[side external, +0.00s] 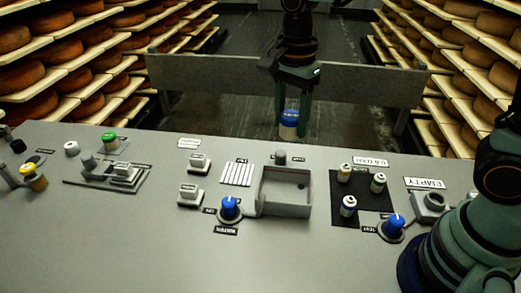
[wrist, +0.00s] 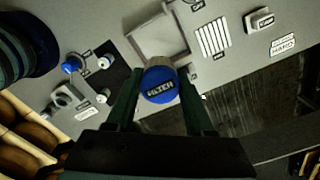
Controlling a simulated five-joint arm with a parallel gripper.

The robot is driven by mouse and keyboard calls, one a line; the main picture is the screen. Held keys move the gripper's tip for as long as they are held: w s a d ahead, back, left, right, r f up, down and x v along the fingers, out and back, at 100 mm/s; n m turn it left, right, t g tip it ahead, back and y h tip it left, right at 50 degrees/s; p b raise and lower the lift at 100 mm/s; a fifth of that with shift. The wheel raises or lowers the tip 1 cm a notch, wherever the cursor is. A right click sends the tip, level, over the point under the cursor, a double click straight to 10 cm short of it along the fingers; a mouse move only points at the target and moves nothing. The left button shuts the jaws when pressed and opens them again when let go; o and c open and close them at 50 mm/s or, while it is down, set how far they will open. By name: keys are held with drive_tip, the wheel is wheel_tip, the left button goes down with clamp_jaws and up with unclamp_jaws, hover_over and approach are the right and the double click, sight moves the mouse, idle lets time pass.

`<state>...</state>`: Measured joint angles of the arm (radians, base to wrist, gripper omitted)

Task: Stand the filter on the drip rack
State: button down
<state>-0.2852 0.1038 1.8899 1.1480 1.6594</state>
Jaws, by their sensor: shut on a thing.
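My gripper (side external: 290,112) is shut on the filter (side external: 289,128), a short cylinder with a blue top and a paler body. In the side view it hangs upright just beyond the back edge of the grey panel. In the wrist view the filter (wrist: 159,86) sits between the two fingers, its blue lettered cap facing the camera. The drip rack (side external: 237,174) looks like a set of white parallel slats on the panel, left of a square basin. It also shows in the wrist view (wrist: 212,39), and its slats are bare.
The square grey basin (side external: 286,195) with raised walls stands right of the slats. A small post (side external: 281,157) is behind it and a blue knob (side external: 229,208) is in front of the slats. Several small cylinders stand on a black mat (side external: 345,214). Switch blocks (side external: 199,164) are left of the slats.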

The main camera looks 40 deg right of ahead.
drive_tip(key=shift+w+r, duration=0.1)
drive_tip(key=shift+r, duration=0.35)
drive_tip(key=shift+w+a+r, duration=0.15)
drive_tip(key=shift+w+r, duration=0.05)
drive_tip(key=shift+w, duration=0.1)
hover_over(238, 173)
drive_tip(key=s, duration=0.1)
drive_tip(key=f, duration=1.3)
drive_tip(key=w+f, duration=0.1)
drive_tip(key=f, duration=0.6)
drive_tip(key=shift+f, duration=0.1)
drive_tip(key=shift+c, duration=1.4)
unclamp_jaws()
